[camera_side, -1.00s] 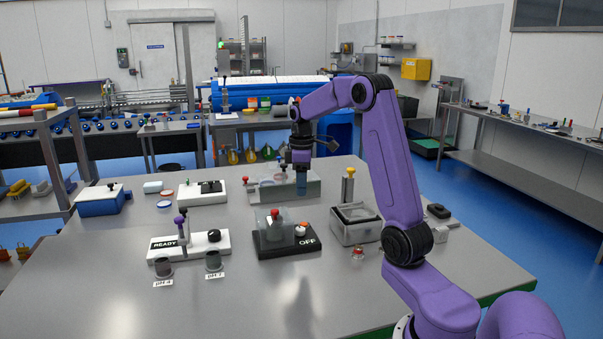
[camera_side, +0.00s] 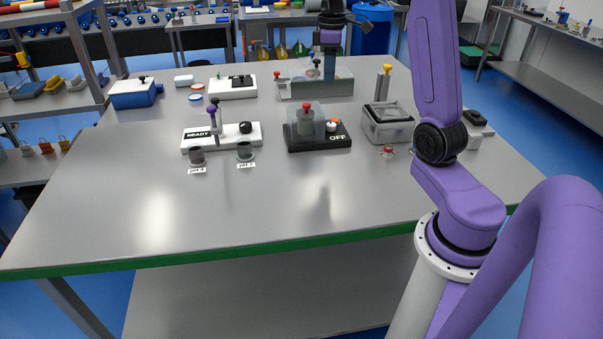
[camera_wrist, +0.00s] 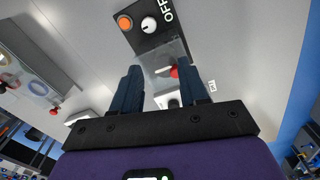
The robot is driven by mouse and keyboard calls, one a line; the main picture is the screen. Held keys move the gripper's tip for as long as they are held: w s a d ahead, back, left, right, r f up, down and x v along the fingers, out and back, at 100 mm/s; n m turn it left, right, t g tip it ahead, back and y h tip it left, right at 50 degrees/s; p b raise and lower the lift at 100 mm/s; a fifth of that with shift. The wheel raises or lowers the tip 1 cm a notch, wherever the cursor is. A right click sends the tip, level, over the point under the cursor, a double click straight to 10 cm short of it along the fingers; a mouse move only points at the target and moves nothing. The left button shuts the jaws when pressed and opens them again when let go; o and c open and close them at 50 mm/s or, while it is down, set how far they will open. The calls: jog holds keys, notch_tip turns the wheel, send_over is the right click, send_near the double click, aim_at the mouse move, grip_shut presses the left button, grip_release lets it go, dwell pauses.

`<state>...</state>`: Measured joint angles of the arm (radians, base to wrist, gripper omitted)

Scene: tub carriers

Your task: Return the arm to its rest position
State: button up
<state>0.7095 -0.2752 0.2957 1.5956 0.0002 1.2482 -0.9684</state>
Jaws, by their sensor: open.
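My gripper (camera_side: 330,66) is in the upper middle of the side view, pointing down near the long grey tray (camera_side: 290,92) at the back of the bench. Its fingers overlap the tray in this view, so I cannot tell whether they touch it. In the wrist view my gripper (camera_wrist: 160,88) shows two dark blue fingers spread apart with nothing held between them. Beyond them is the black OFF unit (camera_wrist: 146,36) with an orange button and a clear tub on it. My upper arm stands bent at the right.
The white READY unit (camera_side: 195,141) and two dark cups are to the left. A blue box (camera_side: 133,98) is at the back left. The front of the bench (camera_side: 230,210) is clear.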

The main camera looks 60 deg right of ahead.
jog(key=s+a+f+n, duration=0.1)
jog(key=s+a, duration=0.2)
jog(key=a, duration=0.8)
jog(key=s+a+f+n, duration=0.15)
jog(key=s+a, duration=0.25)
jog(key=a, duration=0.7)
jog(key=s+a+f+n, duration=0.2)
jog(key=s+a, duration=0.2)
jog(key=s, duration=0.6)
jog(key=s+a+f+n, duration=0.1)
jog(key=s+a+n, duration=0.1)
jog(key=s, duration=0.8)
jog(key=shift+s+a+f, duration=0.35)
jog(key=shift+s+a, duration=0.05)
jog(key=shift+a, duration=0.5)
